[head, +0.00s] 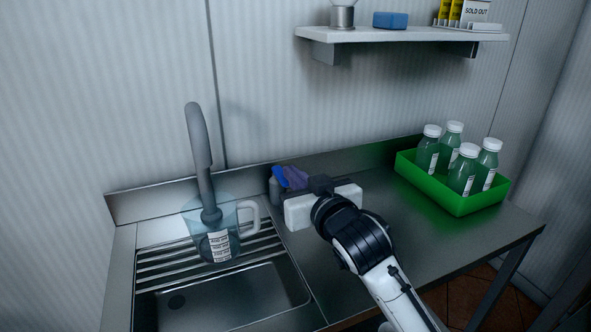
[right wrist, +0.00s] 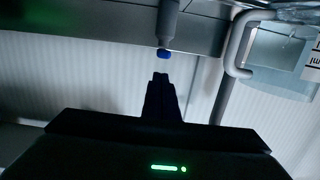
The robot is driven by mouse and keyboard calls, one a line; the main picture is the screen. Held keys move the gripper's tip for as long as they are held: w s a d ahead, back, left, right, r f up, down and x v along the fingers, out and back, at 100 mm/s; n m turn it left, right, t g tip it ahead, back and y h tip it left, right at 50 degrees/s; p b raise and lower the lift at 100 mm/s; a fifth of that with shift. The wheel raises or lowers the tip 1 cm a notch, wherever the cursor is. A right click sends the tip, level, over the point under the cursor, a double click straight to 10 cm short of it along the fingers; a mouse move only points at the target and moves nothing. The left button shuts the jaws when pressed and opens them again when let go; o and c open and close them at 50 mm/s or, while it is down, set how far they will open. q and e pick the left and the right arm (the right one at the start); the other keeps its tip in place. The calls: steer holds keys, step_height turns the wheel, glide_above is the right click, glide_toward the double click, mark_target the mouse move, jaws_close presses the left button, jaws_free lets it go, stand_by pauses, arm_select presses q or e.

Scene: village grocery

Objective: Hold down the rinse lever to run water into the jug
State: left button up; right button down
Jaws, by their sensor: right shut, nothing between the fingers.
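The clear jug (head: 189,222) with a pale handle stands on the slatted rack of the sink, under the curved grey spout (head: 197,135). I cannot tell whether it holds water. It also shows in the right wrist view (right wrist: 280,62). Beside it at the counter's back is a grey post with a blue end (head: 279,174), apparently the rinse lever; this shows clearly in the right wrist view (right wrist: 163,52). My right gripper (head: 318,205) is in front of it, fingers hidden in the head view. Its shut, empty fingertips (right wrist: 161,78) are a short way from the blue end. My left gripper is out of view.
The steel sink basin (head: 235,297) lies in front of the rack. A green crate (head: 450,198) with several white-capped bottles stands at the counter's right. A wall shelf (head: 400,34) with a blue box hangs above. The counter between gripper and crate is clear.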

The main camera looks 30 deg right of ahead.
steer(key=s+f, duration=0.1)
steer(key=s, duration=0.8)
steer(key=shift+s+a+f+b, duration=0.25)
steer(key=shift+a+b, duration=0.05)
steer(key=shift+b, duration=0.1)
stand_by(0.4)
